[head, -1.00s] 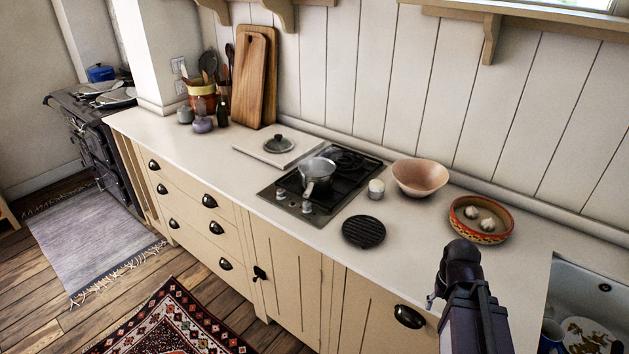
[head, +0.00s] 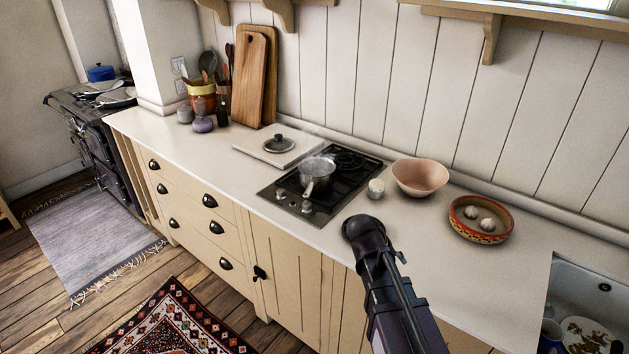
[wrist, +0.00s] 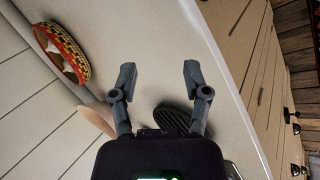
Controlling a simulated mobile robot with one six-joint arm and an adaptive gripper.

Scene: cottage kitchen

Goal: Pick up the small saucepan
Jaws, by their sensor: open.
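The small saucepan (head: 317,172) is a shiny metal pan standing on the front burner of the black hob (head: 283,186). Its handle points toward the counter's front edge. It does not show clearly in the wrist view. My gripper (wrist: 158,78) is open and empty in the wrist view, its two fingers spread apart above the counter. In the head view my arm reaches in from the lower right and ends in front of the hob, to the right of the saucepan and apart from it. The fingertips are hidden in the head view.
A small white-topped jar (head: 376,188) and a pink bowl (head: 421,177) stand right of the hob. A patterned dish (head: 480,218) holds garlic-like bulbs. A black round trivet (wrist: 172,119) shows in the wrist view. A lid (head: 278,143) rests on a pale board behind left.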

